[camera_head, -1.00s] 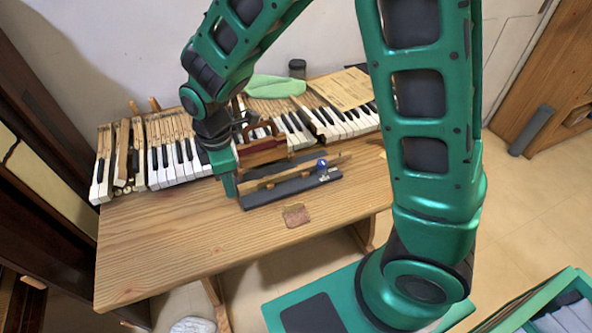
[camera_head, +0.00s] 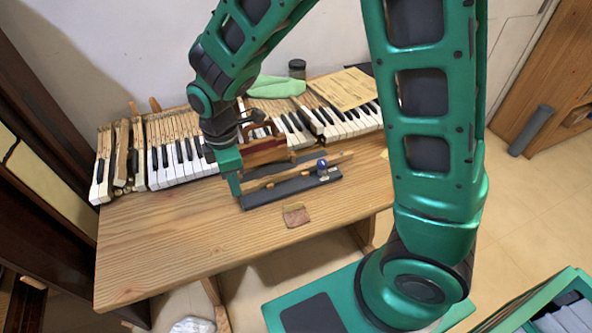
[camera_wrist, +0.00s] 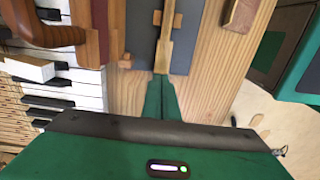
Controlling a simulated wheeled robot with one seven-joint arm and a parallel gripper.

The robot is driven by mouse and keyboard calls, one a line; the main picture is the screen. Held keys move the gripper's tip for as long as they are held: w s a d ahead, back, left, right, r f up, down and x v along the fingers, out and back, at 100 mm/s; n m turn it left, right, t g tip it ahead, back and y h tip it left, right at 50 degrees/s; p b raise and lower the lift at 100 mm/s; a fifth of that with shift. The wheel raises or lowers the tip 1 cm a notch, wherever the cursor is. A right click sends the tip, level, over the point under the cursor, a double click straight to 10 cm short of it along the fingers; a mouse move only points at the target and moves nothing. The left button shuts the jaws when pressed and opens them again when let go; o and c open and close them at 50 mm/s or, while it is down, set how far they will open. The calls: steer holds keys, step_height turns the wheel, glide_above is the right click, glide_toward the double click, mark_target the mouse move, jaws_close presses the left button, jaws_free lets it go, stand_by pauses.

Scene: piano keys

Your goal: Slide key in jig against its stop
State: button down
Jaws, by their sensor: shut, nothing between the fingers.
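The pale wooden key (camera_head: 285,177) lies lengthwise in the dark grey jig (camera_head: 292,189) on the table. Its right end reaches past the jig's blue knob (camera_head: 321,165). My gripper (camera_head: 235,191) is shut and empty, low at the key's left end. In the wrist view, the shut fingertips (camera_wrist: 162,82) meet the near end of the key (camera_wrist: 165,45), apparently touching it. The jig (camera_wrist: 188,40) shows on both sides of the key there. I cannot make out the stop or any gap at it.
A red-brown wooden tool with a handle (camera_head: 264,152) stands just behind the jig, close to my gripper. A row of piano keys (camera_head: 178,160) runs along the back. The table's front left (camera_head: 160,240) is clear.

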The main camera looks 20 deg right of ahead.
steer(key=shift+d, duration=0.95)
stand_by(1.6)
steer(key=shift+a, duration=0.15)
steer(key=shift+a, duration=0.5)
step_height(320, 180, up, 7)
stand_by(0.8)
stand_by(0.3)
